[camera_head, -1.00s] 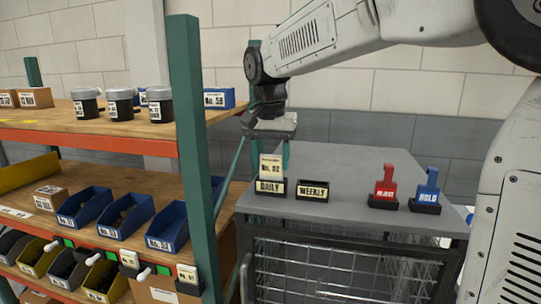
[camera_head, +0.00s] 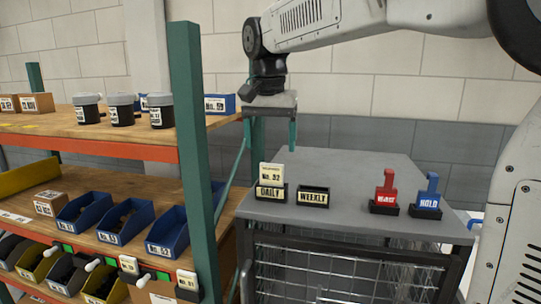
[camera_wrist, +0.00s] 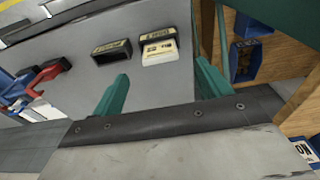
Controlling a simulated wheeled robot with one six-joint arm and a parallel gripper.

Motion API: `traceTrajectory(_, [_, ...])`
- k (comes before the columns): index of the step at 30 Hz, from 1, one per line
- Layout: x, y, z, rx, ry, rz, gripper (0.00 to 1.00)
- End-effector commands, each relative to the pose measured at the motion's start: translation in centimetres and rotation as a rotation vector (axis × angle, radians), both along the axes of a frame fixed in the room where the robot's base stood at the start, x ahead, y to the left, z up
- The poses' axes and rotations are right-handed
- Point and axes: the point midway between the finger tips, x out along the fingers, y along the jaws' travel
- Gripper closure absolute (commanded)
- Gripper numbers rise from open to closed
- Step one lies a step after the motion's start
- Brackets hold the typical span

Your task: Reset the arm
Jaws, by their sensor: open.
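My gripper (camera_head: 270,136) is open and empty, with its two green fingers pointing down. It hangs above the back left part of the grey cart top (camera_head: 345,165), over and clear of the DAILY holder (camera_head: 269,193). A cream card marked No. 32 (camera_head: 271,174) stands in the DAILY holder. In the wrist view, the fingers (camera_wrist: 160,92) are spread with nothing between them, and the card (camera_wrist: 160,50) lies beyond them.
The empty WEEKLY holder (camera_head: 313,197) sits beside DAILY. A red stamp-like piece (camera_head: 385,192) and a blue HOLD piece (camera_head: 428,194) stand at the right. A green rack post (camera_head: 195,150) rises close left, before shelves with blue bins (camera_head: 125,221). The cart's middle is clear.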

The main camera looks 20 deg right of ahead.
Motion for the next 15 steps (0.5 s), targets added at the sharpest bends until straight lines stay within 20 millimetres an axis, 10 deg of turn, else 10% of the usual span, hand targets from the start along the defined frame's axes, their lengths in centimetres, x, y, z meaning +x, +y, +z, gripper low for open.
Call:
traceTrajectory(11, [-0.1, 0.2, 1.7, -0.003, -0.003, 0.046, 0.23])
traceTrajectory(15, [-1.4, 0.2, -1.5, -0.008, 0.043, 0.195, 0.23])
